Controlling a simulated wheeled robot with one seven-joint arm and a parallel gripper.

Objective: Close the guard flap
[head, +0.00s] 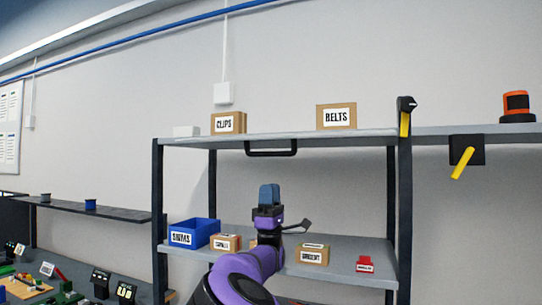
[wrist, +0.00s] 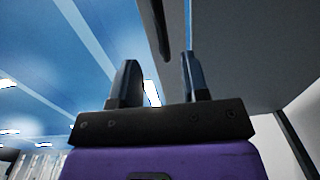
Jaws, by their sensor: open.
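No part is marked as the guard flap. A grey upper board (head: 340,138) lies level between dark posts, with a black bar handle (head: 271,152) hanging at its front edge; I cannot tell whether this is the flap. My gripper (head: 269,192) points up below the handle, apart from it, in front of the shelving. In the wrist view my gripper (wrist: 160,75) is open and empty, its two dark fingers spread. A dark bar (wrist: 155,28), apparently the handle, runs above the gap between them. The board's grey underside (wrist: 245,45) fills the upper right.
Boxes marked clips (head: 228,123) and belts (head: 336,116) stand on top. A yellow lever (head: 404,122) is at the right post, another (head: 462,163) farther right. The lower shelf (head: 345,267) holds a blue bin (head: 194,233) and small boxes. A cluttered bench is at left.

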